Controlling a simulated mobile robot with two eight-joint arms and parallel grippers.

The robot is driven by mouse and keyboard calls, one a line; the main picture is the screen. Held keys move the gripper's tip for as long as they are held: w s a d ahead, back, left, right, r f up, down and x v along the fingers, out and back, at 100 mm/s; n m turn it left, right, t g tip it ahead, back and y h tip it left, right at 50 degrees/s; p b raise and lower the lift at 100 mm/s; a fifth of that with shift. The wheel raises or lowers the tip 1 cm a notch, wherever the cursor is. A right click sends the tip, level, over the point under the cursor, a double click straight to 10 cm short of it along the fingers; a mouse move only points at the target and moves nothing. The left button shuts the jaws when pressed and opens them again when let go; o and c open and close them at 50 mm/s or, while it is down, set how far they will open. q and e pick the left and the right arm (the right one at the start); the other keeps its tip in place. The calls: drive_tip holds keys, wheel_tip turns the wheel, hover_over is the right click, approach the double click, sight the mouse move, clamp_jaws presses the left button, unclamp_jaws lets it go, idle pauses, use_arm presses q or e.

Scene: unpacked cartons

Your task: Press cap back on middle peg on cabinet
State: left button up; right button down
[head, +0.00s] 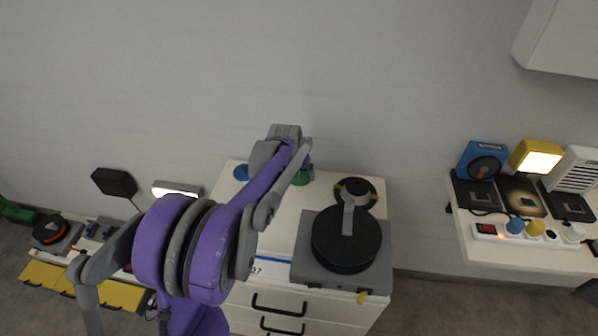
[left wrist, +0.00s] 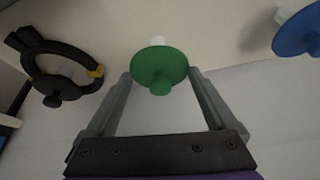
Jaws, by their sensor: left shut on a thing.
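My left gripper (left wrist: 160,76) is shut on the green cap (left wrist: 160,62), a round disc with a small knob, held between its two fingers. In the head view the green cap (head: 301,179) shows at the back of the white cabinet (head: 330,184), just below my gripper, partly hidden by my arm. A short white peg (left wrist: 158,40) shows right behind the cap in the wrist view; I cannot tell whether the cap is seated on it. The blue cap (head: 241,172) is to its left, and also shows in the wrist view (left wrist: 297,34). My right gripper is not in view.
A black ring (head: 368,186) with a yellow mark stands right of the cap. In front is a grey box (head: 304,262) with a round black top (head: 346,240). A wall shelf (head: 480,254) with devices is at right. A low yellow-fronted unit (head: 42,271) is at left.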

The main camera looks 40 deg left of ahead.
use_arm(q)
drive_tip(key=shift+f+b, duration=0.35)
drive_tip(key=shift+f, duration=0.3)
drive_tip(key=o, duration=1.3)
drive_tip(key=shift+r, duration=0.15)
drive_tip(key=shift+r+p, duration=2.55)
drive_tip(key=shift+r, duration=0.9)
clamp_jaws()
